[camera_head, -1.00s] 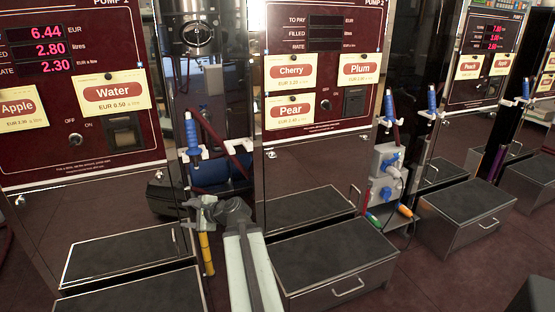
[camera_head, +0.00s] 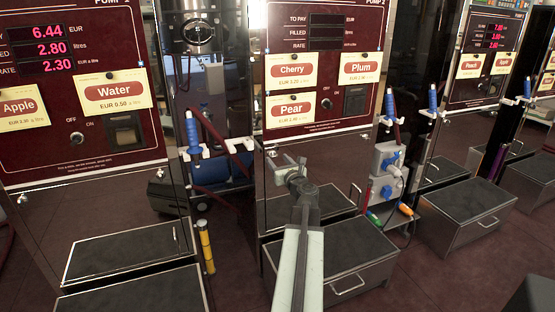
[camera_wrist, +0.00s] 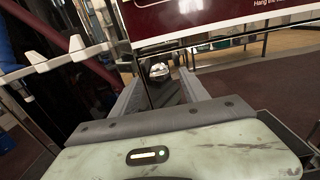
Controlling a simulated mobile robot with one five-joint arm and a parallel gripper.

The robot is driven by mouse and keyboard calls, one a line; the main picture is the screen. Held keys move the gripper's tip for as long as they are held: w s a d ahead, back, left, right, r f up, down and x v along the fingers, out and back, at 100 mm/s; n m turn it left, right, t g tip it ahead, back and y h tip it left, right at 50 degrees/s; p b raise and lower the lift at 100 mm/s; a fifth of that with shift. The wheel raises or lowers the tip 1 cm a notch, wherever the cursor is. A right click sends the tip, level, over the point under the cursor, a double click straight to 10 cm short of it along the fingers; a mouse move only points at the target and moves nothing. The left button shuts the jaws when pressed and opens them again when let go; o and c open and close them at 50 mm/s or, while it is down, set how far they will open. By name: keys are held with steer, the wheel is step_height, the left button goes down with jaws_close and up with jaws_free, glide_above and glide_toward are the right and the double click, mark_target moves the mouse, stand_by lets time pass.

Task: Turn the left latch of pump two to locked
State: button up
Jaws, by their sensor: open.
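Pump two (camera_head: 322,60) is the middle maroon panel, with Cherry, Plum and Pear cards. Its left latch (camera_head: 271,153) is a small bright fitting at the panel's lower left corner. My gripper (camera_head: 284,163) is in front of this pump, just below and right of the latch. In the wrist view a shiny round metal fitting, which looks like the latch (camera_wrist: 159,71), shows beyond and between the open fingers of my gripper (camera_wrist: 160,88). The gripper looks empty. I cannot tell whether the latch is turned to locked.
A blue nozzle (camera_head: 192,132) hangs on a white holder (camera_head: 240,146) left of pump two; this holder reaches near my gripper's left side in the wrist view. A metal drawer box (camera_head: 340,262) stands below. A grey socket box (camera_head: 388,170) is to the right.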

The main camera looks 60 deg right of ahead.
mark_target(276, 154)
steer(key=shift+x, duration=1.05)
jaws_close()
steer(key=shift+s+d, duration=0.1)
steer(key=shift+d, duration=0.1)
steer(key=shift+a, duration=0.1)
